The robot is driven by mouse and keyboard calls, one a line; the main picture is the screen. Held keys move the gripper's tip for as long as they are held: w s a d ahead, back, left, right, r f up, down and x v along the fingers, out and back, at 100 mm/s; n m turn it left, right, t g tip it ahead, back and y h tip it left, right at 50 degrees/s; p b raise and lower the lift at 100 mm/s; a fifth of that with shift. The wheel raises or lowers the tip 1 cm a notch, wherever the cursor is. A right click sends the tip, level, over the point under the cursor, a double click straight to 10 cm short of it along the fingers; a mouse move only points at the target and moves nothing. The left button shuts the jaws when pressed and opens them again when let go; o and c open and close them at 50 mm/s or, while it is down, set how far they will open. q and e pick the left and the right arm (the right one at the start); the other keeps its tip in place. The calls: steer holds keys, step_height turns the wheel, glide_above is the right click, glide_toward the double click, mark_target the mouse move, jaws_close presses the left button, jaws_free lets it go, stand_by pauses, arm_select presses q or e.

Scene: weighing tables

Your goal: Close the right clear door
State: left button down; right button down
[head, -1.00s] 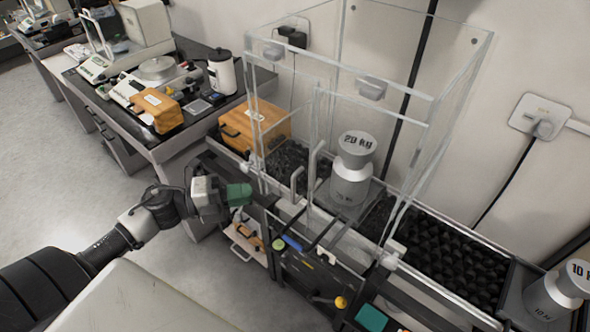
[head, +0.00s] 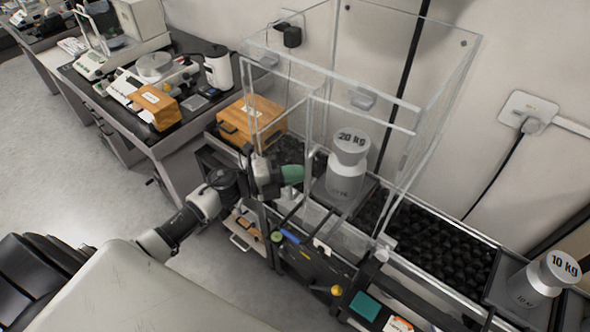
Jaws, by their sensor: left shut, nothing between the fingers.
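The clear case (head: 440,85) stands on the weighing table with a silver 20 kg weight (head: 345,165) inside. Its clear sliding panels, the right door among them, appear bunched at the left of the front, with an upright edge (head: 310,125) near the middle. The right part of the front looks open before the weight. My left gripper (head: 291,174), with green fingertips, is shut and empty at the left part of the front, by the door handles. It hides the handles, and I cannot tell whether it touches one. My right gripper is not in view.
A 10 kg weight (head: 543,278) stands at the right, past a bed of black bumpy material (head: 440,250). An orange case (head: 252,118) sits left of the clear case. Another table (head: 190,125) with scales is at the left. Floor (head: 60,170) is clear there.

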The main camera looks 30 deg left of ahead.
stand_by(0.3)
arm_select(q)
steer(key=shift+w+m+g+h+b, duration=0.5)
steer(key=shift+w+g+b, duration=0.1)
steer(key=shift+w+b, duration=0.3)
steer(key=shift+s, duration=0.1)
